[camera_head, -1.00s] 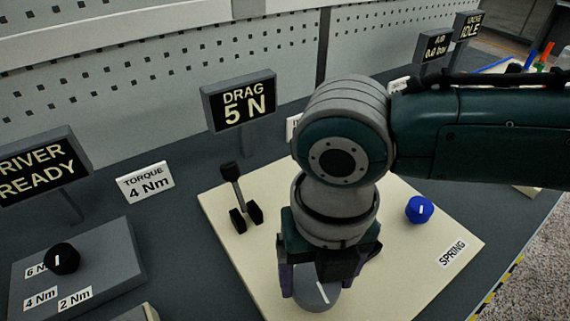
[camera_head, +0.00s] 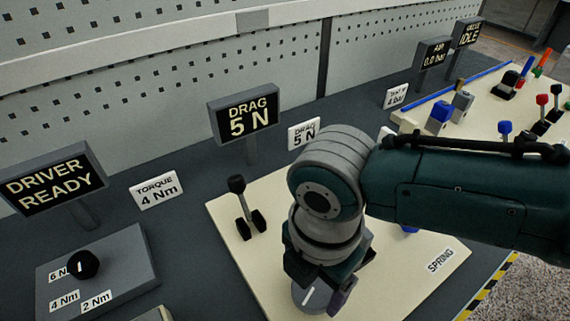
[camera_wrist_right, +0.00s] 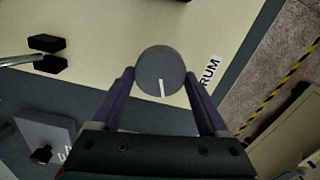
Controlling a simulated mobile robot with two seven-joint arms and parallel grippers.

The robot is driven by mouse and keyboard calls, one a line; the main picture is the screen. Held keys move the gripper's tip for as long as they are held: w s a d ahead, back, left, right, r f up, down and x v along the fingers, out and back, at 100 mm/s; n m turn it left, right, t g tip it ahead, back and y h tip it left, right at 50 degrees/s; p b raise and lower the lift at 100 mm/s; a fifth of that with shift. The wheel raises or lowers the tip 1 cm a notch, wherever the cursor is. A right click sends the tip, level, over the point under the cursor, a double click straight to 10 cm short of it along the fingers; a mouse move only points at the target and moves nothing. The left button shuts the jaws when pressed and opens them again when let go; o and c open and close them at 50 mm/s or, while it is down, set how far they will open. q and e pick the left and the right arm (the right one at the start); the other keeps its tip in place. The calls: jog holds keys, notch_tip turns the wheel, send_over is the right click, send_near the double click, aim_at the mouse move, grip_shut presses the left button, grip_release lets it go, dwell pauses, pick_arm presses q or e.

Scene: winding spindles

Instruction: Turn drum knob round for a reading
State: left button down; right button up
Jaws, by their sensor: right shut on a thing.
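The drum knob (camera_head: 305,297) is a round grey knob with a white line on its top, near the front edge of the cream panel (camera_head: 270,275). It also shows in the right wrist view (camera_wrist_right: 160,66), beside a partly hidden label (camera_wrist_right: 209,72) reading "RUM". My right gripper (camera_wrist_right: 160,82) is shut on the knob, with a purple finger on each side. In the head view my right gripper (camera_head: 318,299) reaches down over the knob and hides part of it. A display (camera_head: 245,119) reads "DRAG 5 N". My left gripper is not in view.
A black lever (camera_head: 241,205) stands on the panel left of my arm. A blue knob (camera_head: 410,230) is mostly hidden behind my arm. A grey box with a black knob (camera_head: 83,264) sits at left. Several coloured levers stand at far right.

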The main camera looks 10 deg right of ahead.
jog(key=m+p, duration=0.1)
jog(key=m, duration=0.2)
jog(key=m+p, duration=0.1)
jog(key=m, duration=0.2)
jog(key=shift+w+a+r+m, duration=0.1)
jog(key=shift+r+m, duration=0.05)
jog(key=shift+m, duration=0.15)
jog(key=m, duration=0.3)
jog(key=shift+m+p, duration=0.3)
jog(key=shift+p, duration=0.1)
jog(key=m, duration=0.3)
jog(key=shift+w+m+p, duration=0.1)
jog(key=shift+m+p, duration=0.2)
jog(key=shift+p, duration=0.05)
jog(key=m+p, duration=0.1)
jog(key=m, duration=1.1)
jog(key=shift+d+m, duration=0.2)
jog(key=shift+m, duration=0.2)
jog(key=o, duration=1.2)
jog(key=shift+o, duration=0.2)
jog(key=shift+d, duration=0.1)
